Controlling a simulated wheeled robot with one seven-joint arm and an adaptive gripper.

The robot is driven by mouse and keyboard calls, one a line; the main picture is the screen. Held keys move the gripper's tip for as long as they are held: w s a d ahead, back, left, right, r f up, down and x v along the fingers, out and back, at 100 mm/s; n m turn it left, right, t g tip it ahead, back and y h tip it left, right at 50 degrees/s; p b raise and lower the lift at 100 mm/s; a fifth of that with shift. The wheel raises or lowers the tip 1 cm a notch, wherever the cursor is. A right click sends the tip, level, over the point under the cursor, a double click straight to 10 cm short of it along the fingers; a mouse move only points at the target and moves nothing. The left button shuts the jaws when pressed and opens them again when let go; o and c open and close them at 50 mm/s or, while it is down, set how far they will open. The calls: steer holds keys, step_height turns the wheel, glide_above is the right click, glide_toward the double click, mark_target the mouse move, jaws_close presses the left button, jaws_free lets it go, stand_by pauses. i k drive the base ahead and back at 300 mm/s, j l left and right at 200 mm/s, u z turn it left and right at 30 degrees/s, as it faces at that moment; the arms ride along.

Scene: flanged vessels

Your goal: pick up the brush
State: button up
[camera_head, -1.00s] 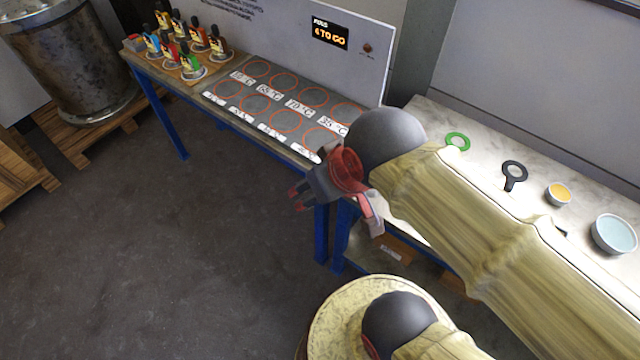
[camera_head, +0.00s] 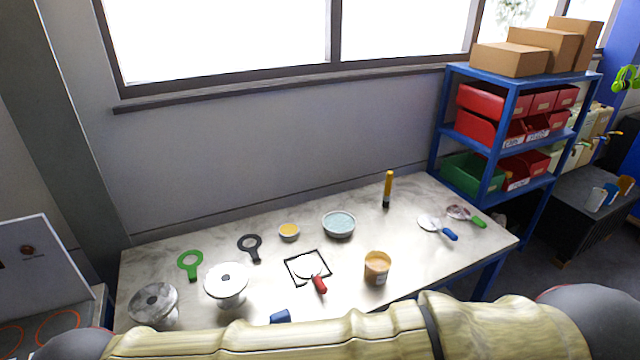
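I cannot tell for sure which thing is the brush. A slim upright piece (camera_head: 388,188), yellow above and dark below, stands at the back of the marble-topped table (camera_head: 225,250). A red-handled tool (camera_head: 319,284) lies with its handle over the edge of a black square outline around a white disc. A blue piece (camera_head: 281,316) shows at the front edge, mostly hidden behind my arm. My arm's pale sleeve crosses the bottom of the picture. My gripper is out of view now; a second ago it was near the corner between the two tables, fingers apart and empty.
Two pale flanged pieces (camera_head: 227,284) (camera_head: 154,303), a green ring tool (camera_head: 190,264), a dark ring tool (camera_head: 250,247), two bowls (camera_head: 289,232) (camera_head: 338,225) and an orange tub (camera_head: 377,267) stand around. Blue- and green-handled tools (camera_head: 436,227) (camera_head: 466,215) lie right, near the blue shelf (camera_head: 487,180).

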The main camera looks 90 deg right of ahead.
mark_target(389, 175)
steer(key=z, duration=3.6)
